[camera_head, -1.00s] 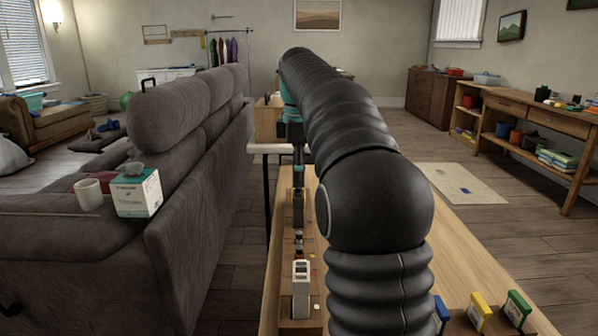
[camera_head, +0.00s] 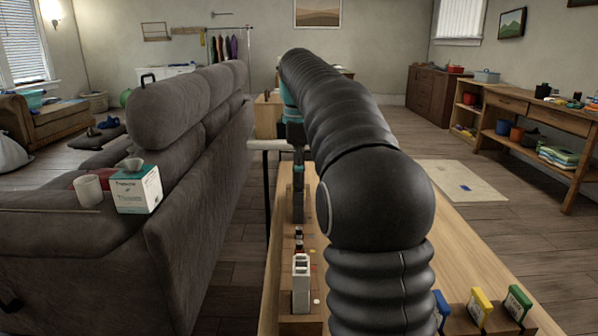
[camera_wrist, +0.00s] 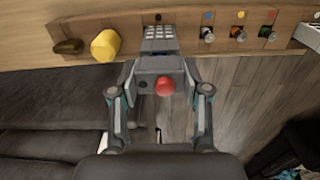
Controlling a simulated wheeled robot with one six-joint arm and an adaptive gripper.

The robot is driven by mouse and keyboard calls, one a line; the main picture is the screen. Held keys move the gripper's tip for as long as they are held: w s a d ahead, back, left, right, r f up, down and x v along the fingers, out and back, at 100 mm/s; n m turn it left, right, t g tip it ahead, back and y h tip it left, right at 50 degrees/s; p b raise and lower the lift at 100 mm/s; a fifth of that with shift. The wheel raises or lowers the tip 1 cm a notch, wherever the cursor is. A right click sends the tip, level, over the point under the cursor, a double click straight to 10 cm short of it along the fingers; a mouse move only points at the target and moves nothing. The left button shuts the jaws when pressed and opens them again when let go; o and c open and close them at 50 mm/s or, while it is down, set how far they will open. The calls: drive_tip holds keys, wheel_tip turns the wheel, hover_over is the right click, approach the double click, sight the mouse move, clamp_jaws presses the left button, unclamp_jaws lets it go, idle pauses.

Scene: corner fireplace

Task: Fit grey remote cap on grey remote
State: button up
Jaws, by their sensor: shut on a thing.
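My gripper (camera_wrist: 162,78) is shut on a grey piece (camera_wrist: 150,68), which I take to be the grey remote cap. A red round knob (camera_wrist: 165,87) shows in front of it in the wrist view. A grey part with a light keypad (camera_wrist: 160,33), apparently the grey remote, lies just beyond at the wooden edge. I cannot tell whether the two touch. In the head view my gripper (camera_head: 298,185) points down over the left side of the table, partly hidden by my arm. The held piece is not clear there.
A pale slotted block (camera_head: 301,283) stands near the table's (camera_head: 470,265) left edge. Blue, yellow (camera_head: 480,308) and green (camera_head: 517,303) pieces stand at the near right. A grey sofa (camera_head: 190,220) stands left.

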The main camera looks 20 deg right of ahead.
drive_tip(key=shift+f+b, duration=0.3)
drive_tip(key=shift+f, duration=0.4)
idle(0.4)
drive_tip(key=o, duration=1)
drive_tip(key=shift+r, duration=0.15)
